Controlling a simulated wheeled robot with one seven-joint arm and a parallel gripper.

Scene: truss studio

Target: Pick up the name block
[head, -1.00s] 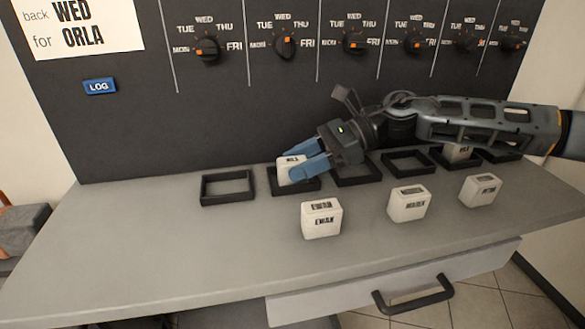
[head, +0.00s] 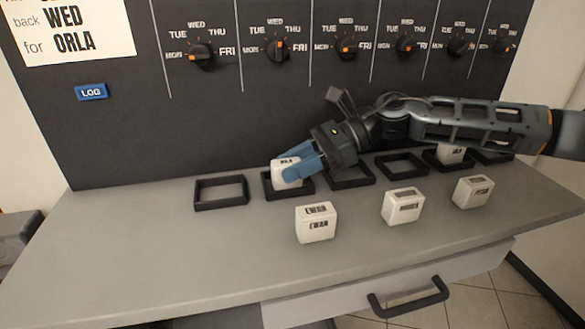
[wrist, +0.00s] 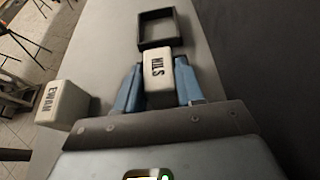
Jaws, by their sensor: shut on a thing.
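A white name block (head: 284,173) reading NILS sits between the blue fingers of my gripper (head: 298,166) in the head view, at the second black square frame (head: 270,193) from the left. The wrist view shows the same block (wrist: 160,80) with its lettered face up and a finger of my gripper (wrist: 160,88) against each side. My gripper is shut on it. The fingers hide part of the block and the frame, so I cannot tell whether the block is clear of the tabletop.
The leftmost frame (head: 221,205) is empty. Blocks EWAN (head: 315,230), a middle one (head: 402,213) and a right one (head: 473,197) stand in front. Another block (head: 451,154) stands in a back frame. A dark panel with dials (head: 200,52) rises behind.

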